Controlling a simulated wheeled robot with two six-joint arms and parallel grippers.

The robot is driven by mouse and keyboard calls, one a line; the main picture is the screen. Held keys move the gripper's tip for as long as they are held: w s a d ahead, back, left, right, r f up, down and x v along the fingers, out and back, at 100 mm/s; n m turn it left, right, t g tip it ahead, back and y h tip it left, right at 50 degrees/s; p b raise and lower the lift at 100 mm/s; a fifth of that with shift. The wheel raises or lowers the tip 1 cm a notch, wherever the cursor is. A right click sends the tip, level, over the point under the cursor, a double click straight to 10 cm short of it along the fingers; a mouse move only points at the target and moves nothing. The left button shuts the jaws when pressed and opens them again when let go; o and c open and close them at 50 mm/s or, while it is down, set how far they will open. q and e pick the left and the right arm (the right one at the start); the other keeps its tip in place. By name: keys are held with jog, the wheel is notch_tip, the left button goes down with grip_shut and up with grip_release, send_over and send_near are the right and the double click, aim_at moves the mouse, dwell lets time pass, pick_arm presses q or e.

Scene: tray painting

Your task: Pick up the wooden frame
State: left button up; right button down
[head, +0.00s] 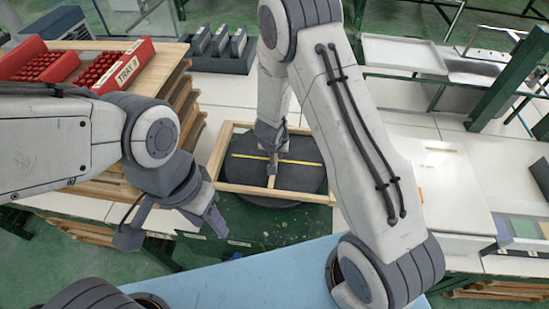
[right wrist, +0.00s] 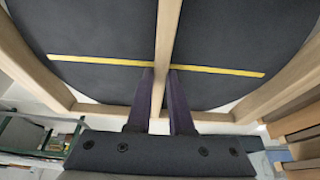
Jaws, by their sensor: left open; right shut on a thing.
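The wooden frame (head: 227,139) is a pale wooden rectangle with a middle bar, over a dark round surface with a yellow line. My right gripper (head: 272,165) reaches down to its middle bar. In the right wrist view, the fingers of my right gripper (right wrist: 161,100) are on both sides of the frame's middle bar (right wrist: 168,45), shut on it. I cannot tell whether the frame rests on the dark surface (head: 300,150) or is just above it. My left gripper (head: 175,232) is open and empty, left of and nearer than the frame. My right arm hides the frame's right part.
A stack of wooden frames (head: 180,85) stands at the left, with a red tray (head: 138,62) of red pieces on top. Dark holders (head: 222,62) stand behind. A blue surface (head: 270,270) lies in front. White table (head: 220,95) is clear around the frame's back left.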

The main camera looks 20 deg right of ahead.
jog(key=shift+w+r, duration=0.1)
dwell(0.3)
jog(key=shift+r+p, duration=0.35)
jog(key=shift+r, duration=0.15)
notch_tip(320, 180, up, 4)
jog(key=shift+d+f+p, duration=0.15)
jog(key=shift+f+p, duration=0.05)
jog(key=shift+p, duration=0.8)
jog(key=s+d+r+b, duration=0.1)
jog(key=s+d+r, duration=0.5)
jog(key=s+d, duration=0.1)
jog(key=shift+s+d+b, duration=0.35)
jog(key=shift+d+b, duration=0.05)
jog(key=shift+d, duration=0.3)
